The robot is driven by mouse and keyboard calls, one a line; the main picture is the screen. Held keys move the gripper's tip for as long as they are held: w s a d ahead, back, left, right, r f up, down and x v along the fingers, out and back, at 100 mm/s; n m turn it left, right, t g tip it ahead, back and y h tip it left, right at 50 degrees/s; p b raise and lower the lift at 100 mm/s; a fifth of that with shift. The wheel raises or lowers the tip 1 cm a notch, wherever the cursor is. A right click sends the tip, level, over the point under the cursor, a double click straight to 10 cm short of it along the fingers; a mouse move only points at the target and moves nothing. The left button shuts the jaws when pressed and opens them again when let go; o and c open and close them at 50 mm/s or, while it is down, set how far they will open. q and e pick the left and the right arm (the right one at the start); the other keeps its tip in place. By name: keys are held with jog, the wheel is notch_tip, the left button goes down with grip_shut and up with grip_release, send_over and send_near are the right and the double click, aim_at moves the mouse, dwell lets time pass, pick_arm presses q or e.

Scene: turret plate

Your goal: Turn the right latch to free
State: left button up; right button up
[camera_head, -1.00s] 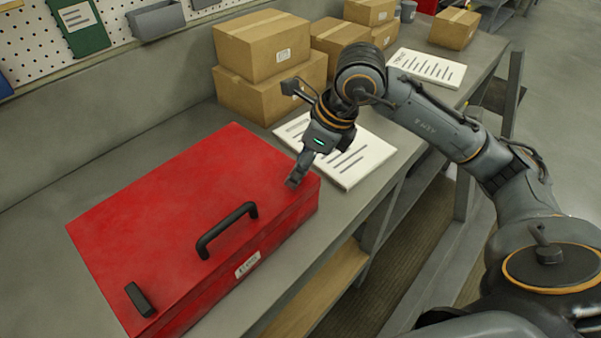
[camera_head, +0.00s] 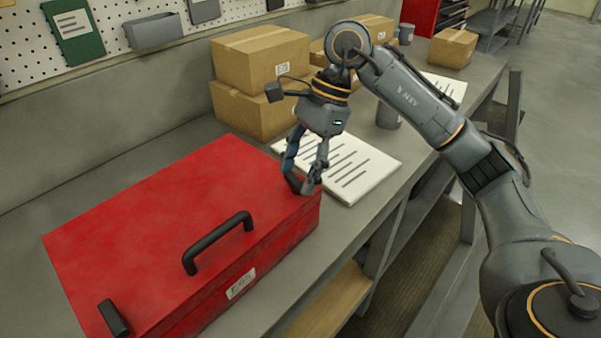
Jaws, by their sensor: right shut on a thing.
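A red toolbox (camera_head: 170,230) lies closed on the workbench. It has a black handle (camera_head: 217,243) on its lid near the front edge and a black left latch (camera_head: 114,318) at the near left corner. My right gripper (camera_head: 301,184) reaches down to the lid's far right corner, fingers pointing down. It is shut on the right latch, which is mostly hidden between the fingertips, so its exact angle is hard to tell. My left gripper is not in view.
A printed paper pad (camera_head: 350,170) lies just right of the toolbox, beneath the right gripper. Cardboard boxes (camera_head: 262,60) are stacked behind it. A grey cylinder (camera_head: 388,116) stands under my right arm. The bench (camera_head: 110,160) is clear behind the toolbox.

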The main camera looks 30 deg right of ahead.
jog(key=shift+w+n+g+b, duration=0.1)
jog(key=shift+n+g+b, duration=0.35)
jog(key=shift+n, duration=0.85)
jog(key=o, duration=1.2)
jog(key=shift+c, duration=0.2)
jog(key=shift+r, duration=0.1)
jog(key=v, duration=1.2)
jog(key=shift+a, duration=0.2)
jog(key=shift+w, duration=0.15)
